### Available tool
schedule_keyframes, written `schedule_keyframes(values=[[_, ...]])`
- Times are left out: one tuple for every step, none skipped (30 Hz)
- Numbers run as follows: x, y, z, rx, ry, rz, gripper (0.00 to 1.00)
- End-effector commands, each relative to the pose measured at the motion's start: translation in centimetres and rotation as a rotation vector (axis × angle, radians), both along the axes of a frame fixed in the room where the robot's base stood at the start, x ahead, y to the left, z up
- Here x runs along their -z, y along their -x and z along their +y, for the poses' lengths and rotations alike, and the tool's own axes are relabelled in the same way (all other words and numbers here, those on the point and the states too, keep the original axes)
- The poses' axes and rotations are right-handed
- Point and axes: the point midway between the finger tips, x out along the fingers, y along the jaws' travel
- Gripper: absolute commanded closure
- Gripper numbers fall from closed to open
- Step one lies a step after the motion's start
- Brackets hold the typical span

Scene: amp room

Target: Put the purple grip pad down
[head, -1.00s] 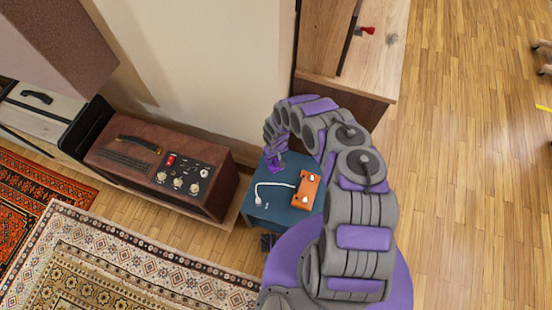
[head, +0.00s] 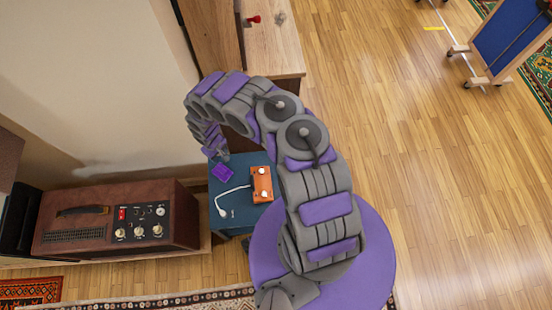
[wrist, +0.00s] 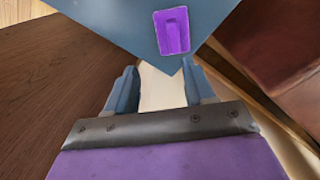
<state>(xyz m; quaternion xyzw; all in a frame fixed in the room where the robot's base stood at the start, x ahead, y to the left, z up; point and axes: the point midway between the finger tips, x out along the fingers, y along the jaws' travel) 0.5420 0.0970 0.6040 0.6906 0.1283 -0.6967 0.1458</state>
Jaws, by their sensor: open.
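The purple grip pad (head: 223,172) lies flat on the blue tabletop (head: 228,207), near its back left corner. In the wrist view the grip pad (wrist: 172,32) shows whole, with a raised bar in its middle, beyond the fingertips. My gripper (wrist: 158,78) is open and empty, its two fingers apart near the corner of the blue top. In the head view my gripper (head: 218,155) is just behind the pad and apart from it.
An orange pedal box (head: 262,184) with a white cable (head: 228,194) lies on the same blue top. A brown amplifier (head: 120,215) stands to the left. A wooden cabinet (head: 274,50) stands behind. Open wooden floor (head: 420,170) lies to the right.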

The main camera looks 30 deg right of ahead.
Motion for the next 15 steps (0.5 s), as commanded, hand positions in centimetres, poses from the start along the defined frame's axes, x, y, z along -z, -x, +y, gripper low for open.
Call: schedule_keyframes(values=[[-1.3,-0.7,-1.2,0.008,0.022,-0.007,0.47],[-2.1,-0.9,-1.9,0.013,0.036,-0.007,0.47],[-3.3,-1.3,-3.0,0.020,0.058,-0.007,0.47],[-4.5,-1.6,-3.9,0.026,0.075,-0.010,0.47],[-5.6,-1.9,-4.8,0.034,0.093,-0.011,0.47],[-7.2,-2.2,-6.0,0.047,0.117,-0.009,0.47],[-8.5,-2.4,-6.9,0.058,0.134,-0.010,0.47],[-9.6,-2.5,-7.8,0.069,0.150,-0.008,0.47],[-11.2,-2.6,-8.8,0.082,0.170,-0.008,0.47],[-12.5,-2.7,-9.5,0.092,0.183,-0.010,0.47],[-13.7,-2.7,-10.2,0.103,0.196,-0.010,0.47],[-15.4,-2.7,-11.1,0.119,0.213,-0.009,0.47],[-16.7,-2.5,-11.7,0.131,0.225,-0.007,0.47],[-17.8,-2.3,-12.3,0.143,0.236,-0.004,0.47],[-19.5,-2.1,-13.1,0.159,0.249,-0.006,0.47]])
